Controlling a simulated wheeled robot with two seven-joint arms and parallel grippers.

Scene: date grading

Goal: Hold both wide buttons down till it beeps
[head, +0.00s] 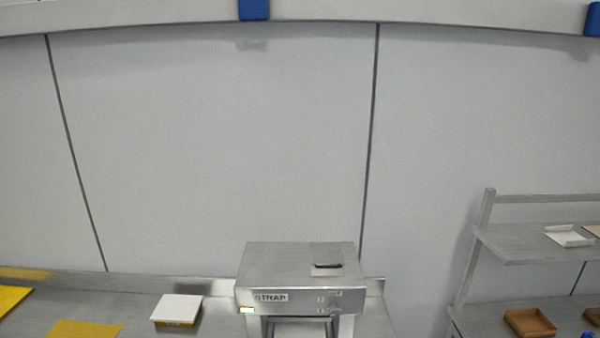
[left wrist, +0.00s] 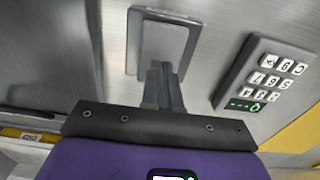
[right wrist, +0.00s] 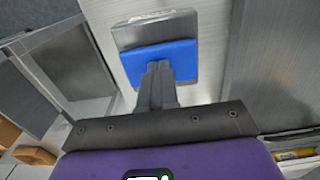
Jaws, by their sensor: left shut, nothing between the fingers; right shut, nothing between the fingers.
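The steel machine labelled STRAP (head: 300,262) stands at the bottom middle of the head view. In the left wrist view a wide pale grey plate (left wrist: 160,42) in a grey frame is on a steel face. My left gripper (left wrist: 162,70) is shut and empty, its tips over the plate's lower edge. In the right wrist view a wide blue button (right wrist: 158,54) sits on a grey plate. My right gripper (right wrist: 158,68) is shut and empty, its tips over the button's lower edge. Contact cannot be told on either side. Neither gripper is in the head view.
A keypad (left wrist: 262,75) with a green-lit display is right of the left gripper. On the bench, a white-topped box (head: 177,309) and yellow sheets (head: 85,329) lie left of the machine. A shelf rack (head: 535,240) with brown trays (head: 520,324) stands at right.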

